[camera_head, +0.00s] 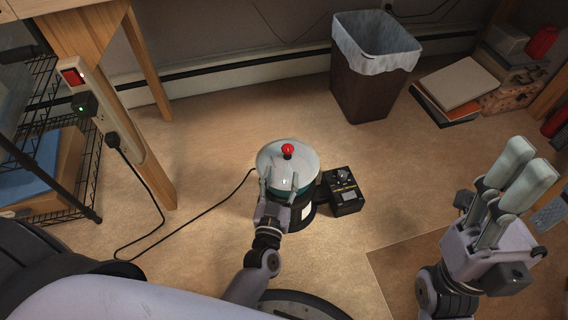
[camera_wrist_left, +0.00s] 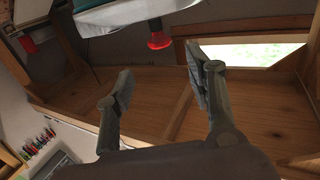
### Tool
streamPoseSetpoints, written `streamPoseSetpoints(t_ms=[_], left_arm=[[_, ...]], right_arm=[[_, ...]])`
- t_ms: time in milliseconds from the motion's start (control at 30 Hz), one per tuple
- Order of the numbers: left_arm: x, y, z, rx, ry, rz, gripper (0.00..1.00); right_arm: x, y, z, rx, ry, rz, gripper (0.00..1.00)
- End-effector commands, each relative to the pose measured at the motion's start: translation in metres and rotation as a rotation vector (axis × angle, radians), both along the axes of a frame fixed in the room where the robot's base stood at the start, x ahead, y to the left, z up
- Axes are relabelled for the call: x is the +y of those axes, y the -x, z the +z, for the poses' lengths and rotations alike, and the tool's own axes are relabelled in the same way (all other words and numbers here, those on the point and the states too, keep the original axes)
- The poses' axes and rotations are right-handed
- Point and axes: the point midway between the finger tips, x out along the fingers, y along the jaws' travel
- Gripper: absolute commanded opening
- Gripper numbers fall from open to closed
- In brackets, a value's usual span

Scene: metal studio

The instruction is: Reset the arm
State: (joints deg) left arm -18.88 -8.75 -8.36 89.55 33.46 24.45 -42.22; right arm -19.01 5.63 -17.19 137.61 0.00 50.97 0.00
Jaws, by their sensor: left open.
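My left gripper (camera_head: 280,186) is in the middle of the head view, its two fingers apart. It overlaps the near side of a round pot-like device (camera_head: 303,212) with a pale lid (camera_head: 266,156) and a red knob (camera_head: 288,149). In the left wrist view my left gripper (camera_wrist_left: 155,85) is open with nothing between its fingers. The red knob (camera_wrist_left: 158,40) and pale lid (camera_wrist_left: 110,18) show beyond the fingertips there, clear of them. My right gripper (camera_head: 525,165) is raised at the right, fingers side by side; whether they touch is unclear.
A black control box (camera_head: 344,192) stands right of the device, and a cable (camera_head: 205,218) crosses the floor. A lined bin (camera_head: 365,98) stands at the back. Books (camera_head: 458,82) lie back right. A wooden table leg (camera_head: 150,62) and wire rack (camera_head: 85,160) stand left.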

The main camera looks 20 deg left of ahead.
Motion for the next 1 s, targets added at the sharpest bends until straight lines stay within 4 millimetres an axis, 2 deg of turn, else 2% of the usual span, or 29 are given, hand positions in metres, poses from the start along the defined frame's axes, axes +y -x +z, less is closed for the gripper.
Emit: streamPoseSetpoints(t_ms=[200, 767, 867, 967, 1000], left_arm=[[-0.002, 0.014, 0.001, -0.001, -0.001, 0.0, 0.49], [-0.001, 0.013, 0.004, -0.01, 0.0, 0.0, 0.49], [0.003, 0.009, 0.028, -0.073, 0.001, 0.003, 0.49], [0.009, 0.006, 0.081, -0.211, 0.004, -0.002, 0.49], [0.011, 0.007, 0.109, -0.284, 0.008, -0.006, 0.49]], right_arm=[[0.0, 0.0, 0.0, 0.0, 0.0, 0.0, 0.49], [0.0, 0.0, 0.0, 0.001, 0.0, 0.0, 0.49], [0.0, 0.0, 0.0, 0.001, 0.0, 0.0, 0.49], [0.0, 0.0, 0.0, 0.002, 0.0, 0.0, 0.49], [0.0, 0.0, 0.0, 0.002, 0.0, 0.0, 0.49]])
